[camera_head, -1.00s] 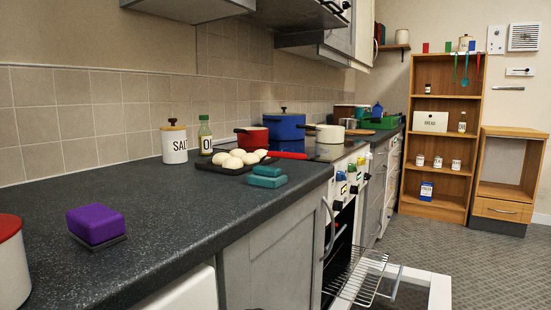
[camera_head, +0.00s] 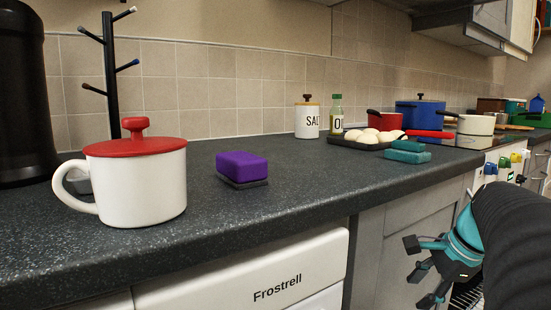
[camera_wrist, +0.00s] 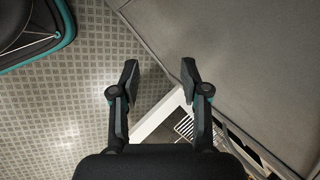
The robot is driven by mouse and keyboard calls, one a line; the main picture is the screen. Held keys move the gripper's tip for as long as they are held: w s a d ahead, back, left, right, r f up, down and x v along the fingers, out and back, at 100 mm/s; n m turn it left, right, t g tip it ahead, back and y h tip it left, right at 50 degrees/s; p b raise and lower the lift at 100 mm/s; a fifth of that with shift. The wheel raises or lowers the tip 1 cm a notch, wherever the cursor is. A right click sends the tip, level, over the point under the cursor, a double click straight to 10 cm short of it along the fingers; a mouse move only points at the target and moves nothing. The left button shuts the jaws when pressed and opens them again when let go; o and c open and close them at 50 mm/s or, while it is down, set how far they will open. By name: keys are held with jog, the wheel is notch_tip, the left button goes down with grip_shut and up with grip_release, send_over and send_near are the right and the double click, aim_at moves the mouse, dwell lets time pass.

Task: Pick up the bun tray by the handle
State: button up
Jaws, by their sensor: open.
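The bun tray (camera_head: 372,145) is a dark, shallow tray on the counter, with several pale round buns (camera_head: 386,136) on it. A red bar (camera_head: 432,134) that looks like its handle extends from its right side. Teal blocks (camera_head: 408,152) sit in front of the tray and hide part of its near edge. My gripper (camera_head: 418,272) is at the lower right of the head view, in front of the counter and below its top, well apart from the tray. In the wrist view my gripper (camera_wrist: 159,75) is open and empty, with floor and a cabinet front behind it.
On the counter stand a white mug with red lid (camera_head: 137,175), a purple sponge-like block (camera_head: 242,167), a salt jar (camera_head: 307,119), an oil bottle (camera_head: 336,112) and pots (camera_head: 419,114). A wire rack (camera_wrist: 184,127) shows near my gripper. The counter's front middle is clear.

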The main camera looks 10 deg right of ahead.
jog(key=w+d+r+m+t, duration=0.2)
jog(key=d+r+m+t, duration=0.15)
jog(key=d, duration=0.65)
jog(key=n+t, duration=0.8)
jog(key=t, duration=0.2)
send_near(427, 133)
jog(key=shift+g, duration=0.25)
jog(key=w, duration=0.5)
jog(key=shift+w+d+f+b, duration=0.2)
jog(key=shift+w+f+b, duration=0.1)
jog(key=shift+f, duration=0.05)
jog(key=shift+w+a+r, duration=0.1)
jog(key=shift+w+r, duration=0.05)
jog(key=shift+w, duration=1.2)
jog(key=shift+w+a+r, duration=0.1)
jog(key=shift+w+r, duration=0.05)
jog(key=shift+w, duration=1.15)
jog(key=shift+r, duration=0.1)
grip_shut()
